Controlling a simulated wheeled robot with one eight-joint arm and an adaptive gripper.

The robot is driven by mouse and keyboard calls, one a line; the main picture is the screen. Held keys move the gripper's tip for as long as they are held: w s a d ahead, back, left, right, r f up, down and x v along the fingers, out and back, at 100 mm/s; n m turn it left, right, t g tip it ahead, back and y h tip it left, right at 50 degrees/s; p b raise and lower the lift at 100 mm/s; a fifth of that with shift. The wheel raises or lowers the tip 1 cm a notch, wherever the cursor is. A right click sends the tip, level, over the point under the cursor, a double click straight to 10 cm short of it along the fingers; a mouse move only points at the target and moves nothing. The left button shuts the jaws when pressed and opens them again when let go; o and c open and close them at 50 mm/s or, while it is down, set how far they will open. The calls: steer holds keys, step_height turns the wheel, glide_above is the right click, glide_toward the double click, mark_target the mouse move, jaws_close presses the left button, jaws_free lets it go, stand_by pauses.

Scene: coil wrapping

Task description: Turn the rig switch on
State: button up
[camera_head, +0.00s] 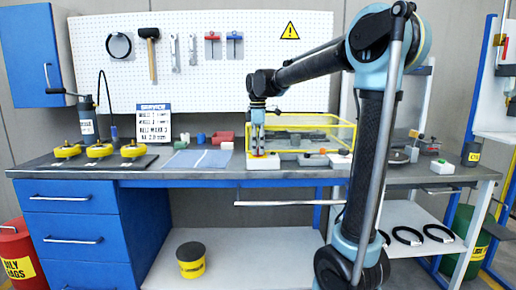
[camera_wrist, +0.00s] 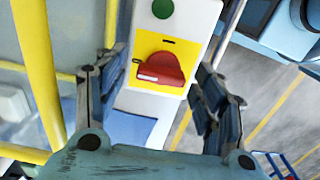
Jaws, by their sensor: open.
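The rig switch is a red rotary knob (camera_wrist: 162,70) on a yellow plate (camera_wrist: 182,50), set on a pale box (camera_wrist: 207,12) with a round green button (camera_wrist: 162,8). In the head view the pale box (camera_head: 263,165) sits near the bench's front edge, and the knob is mostly hidden beneath my gripper (camera_head: 258,150). My gripper points down at it and is open. In the wrist view my gripper (camera_wrist: 162,62) has one finger on each side of the knob, with visible gaps. I cannot tell the remaining height above it.
A yellow-framed rig (camera_head: 330,117) stands directly behind and right of the box. A blue cloth (camera_head: 198,159) lies to the left, with a red bin (camera_head: 222,138) behind it. Several yellow-based items (camera_head: 99,151) stand on a dark mat farther left. A grey bar (camera_head: 290,203) runs below the bench front.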

steer(key=c, duration=1.1)
steer(key=shift+o, duration=0.2)
